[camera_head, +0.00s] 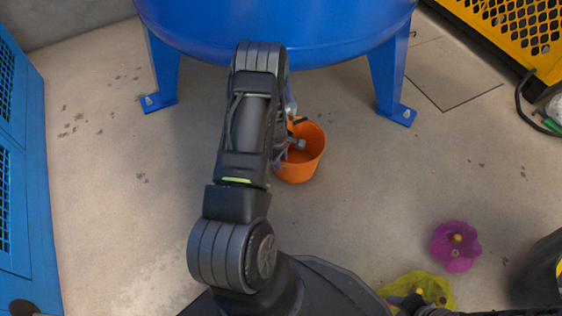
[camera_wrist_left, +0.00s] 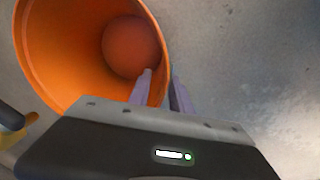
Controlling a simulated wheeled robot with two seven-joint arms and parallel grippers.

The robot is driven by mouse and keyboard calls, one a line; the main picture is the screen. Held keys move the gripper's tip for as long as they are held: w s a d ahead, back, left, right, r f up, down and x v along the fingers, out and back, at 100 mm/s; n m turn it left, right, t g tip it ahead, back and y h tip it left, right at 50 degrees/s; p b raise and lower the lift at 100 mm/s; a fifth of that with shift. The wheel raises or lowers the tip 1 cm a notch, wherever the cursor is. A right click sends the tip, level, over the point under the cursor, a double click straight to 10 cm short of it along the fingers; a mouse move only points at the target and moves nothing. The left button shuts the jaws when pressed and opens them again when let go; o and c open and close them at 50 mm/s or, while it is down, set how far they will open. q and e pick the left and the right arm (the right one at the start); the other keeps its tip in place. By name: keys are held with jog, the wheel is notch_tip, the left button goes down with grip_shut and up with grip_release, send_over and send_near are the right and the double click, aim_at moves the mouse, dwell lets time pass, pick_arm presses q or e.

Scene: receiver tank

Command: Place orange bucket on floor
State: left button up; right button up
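The orange bucket (camera_head: 303,166) is under the front of the blue tank, its open top facing up toward the head camera. My left arm reaches over to it, and my left gripper (camera_head: 290,148) is at its rim, partly hidden by the arm. In the left wrist view the bucket (camera_wrist_left: 62,52) fills the upper left. The fingers of my left gripper (camera_wrist_left: 162,82) straddle its wall, one inside and one outside, close together on the rim. I cannot tell whether the bucket's base touches the floor (camera_head: 150,220). A dark part, seemingly my right arm, shows at the bottom right; its fingers are unclear.
The blue tank (camera_head: 290,25) stands on legs (camera_head: 391,85) behind the bucket. A magenta flower-shaped object (camera_head: 456,256) and a yellow one (camera_head: 440,287) lie at lower right. Blue cabinets (camera_head: 20,180) line the left, a yellow mesh guard (camera_head: 515,35) the upper right. The floor left of the bucket is clear.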

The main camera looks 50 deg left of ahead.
pick_arm(q)
notch_tip(320, 180, up, 8)
jog(key=s+p, duration=0.1)
jog(key=p, duration=0.1)
jog(key=shift+r+p, duration=0.15)
jog(key=shift+p, duration=0.15)
jog(key=shift+d, duration=0.1)
dwell(0.4)
jog(key=s+d+f+m+h, duration=0.1)
jog(key=d+m, duration=0.3)
jog(key=d, duration=0.5)
jog(key=s+d+f+m, duration=0.15)
jog(key=d+m, duration=0.25)
jog(key=d, duration=0.6)
jog(key=s+d+r+m+h, duration=0.1)
jog(key=s+d+m, duration=0.3)
jog(key=d, duration=0.6)
jog(key=s+d+r+m+h, duration=0.2)
jog(key=s+d+m, duration=0.3)
jog(key=d, duration=0.5)
jog(key=shift+d+r+m, duration=0.15)
jog(key=shift+d+m, duration=0.1)
jog(key=shift+m, duration=0.25)
jog(key=shift+s, duration=0.1)
